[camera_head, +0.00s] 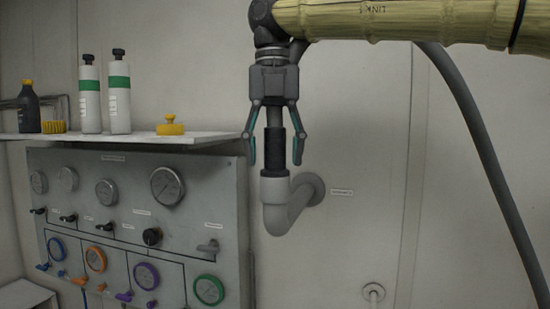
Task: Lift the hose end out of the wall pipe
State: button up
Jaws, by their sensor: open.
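The hose end, a black sleeve (275,157) with grey hose above it, stands upright in the mouth of the grey wall pipe (277,215). The pipe bends from the wall flange and its mouth faces up. My gripper (274,160) points straight down over the hose end. Its fingers are open, one to the left and one to the right of the black sleeve, with visible gaps on both sides. The hose above the sleeve is hidden behind my gripper. A grey hose (480,130) shows again at right, hanging down from behind my arm.
A shelf (190,140) with two white bottles, a dark bottle, a brush and a yellow object ends just left of my gripper. Below it, a gauge panel (200,240) with several valves stands close to the pipe. The wall right of the pipe is mostly clear.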

jog(key=shift+w+f, duration=0.25)
jog(key=shift+w, duration=0.35)
jog(key=shift+c, duration=0.2)
jog(key=shift+w+d, duration=0.1)
jog(key=c, duration=0.3)
jog(key=shift+s+r, duration=0.3)
jog(key=shift+s, duration=0.4)
jog(key=c, duration=0.7)
jog(key=shift+c, duration=0.8)
jog(key=shift+w+f, duration=0.1)
jog(key=shift+w, duration=0.1)
jog(key=shift+s+r, duration=0.1)
jog(key=shift+r, duration=0.25)
notch_tip(320, 180, up, 9)
jog(key=b, duration=0.2)
jog(key=shift+r+b, duration=0.2)
jog(key=shift+b, duration=0.1)
